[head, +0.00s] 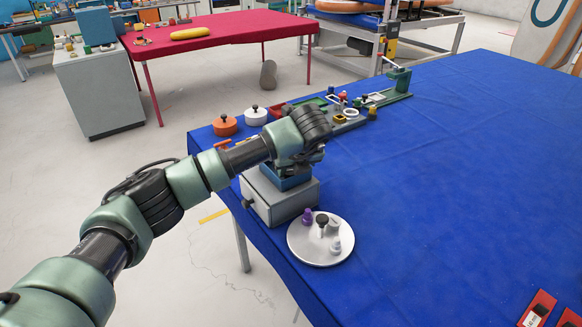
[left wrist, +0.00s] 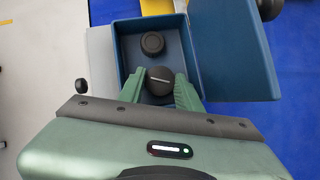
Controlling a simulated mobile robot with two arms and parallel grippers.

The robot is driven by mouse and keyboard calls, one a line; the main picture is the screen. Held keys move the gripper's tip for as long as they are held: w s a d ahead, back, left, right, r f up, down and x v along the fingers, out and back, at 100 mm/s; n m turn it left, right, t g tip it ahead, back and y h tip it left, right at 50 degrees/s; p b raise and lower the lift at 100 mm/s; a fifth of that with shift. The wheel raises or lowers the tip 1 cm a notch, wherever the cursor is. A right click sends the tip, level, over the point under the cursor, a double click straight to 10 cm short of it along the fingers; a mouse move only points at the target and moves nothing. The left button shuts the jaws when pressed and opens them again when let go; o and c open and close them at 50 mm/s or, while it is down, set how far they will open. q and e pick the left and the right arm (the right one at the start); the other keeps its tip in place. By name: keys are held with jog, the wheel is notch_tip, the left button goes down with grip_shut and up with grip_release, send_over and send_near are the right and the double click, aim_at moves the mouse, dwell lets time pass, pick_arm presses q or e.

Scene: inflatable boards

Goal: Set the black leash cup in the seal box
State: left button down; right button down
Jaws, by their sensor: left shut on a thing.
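The seal box is a small blue open box (head: 284,181) on a grey drawer unit, partly hidden under my left arm in the head view. In the left wrist view I look down into the blue box (left wrist: 121,50). One black round piece (left wrist: 152,43) lies on its floor. My left gripper (left wrist: 160,82) is shut on a second black round piece, the black leash cup (left wrist: 160,76), at the near part of the box opening. I cannot tell whether the cup touches the floor. In the head view my left gripper (head: 298,166) is over the box, its fingers mostly hidden.
A blue flap, seemingly the lid (left wrist: 235,45), stands right of the opening. The grey drawer unit (head: 282,205) has a round white tray (head: 304,246) with small bottles beside it. Orange (head: 225,126) and white (head: 256,116) round containers stand behind.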

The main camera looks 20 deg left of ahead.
pick_arm(q)
jog(key=shift+f, duration=0.15)
jog(key=c, duration=1.3)
grip_release()
jog(key=shift+o, duration=0.2)
jog(key=shift+r, duration=0.2)
jog(key=shift+s+d+r, duration=0.1)
jog(key=shift+r, duration=0.1)
jog(key=b+v, duration=0.3)
jog(key=v, duration=0.8)
jog(key=shift+s+r, duration=0.2)
jog(key=shift+d, duration=0.1)
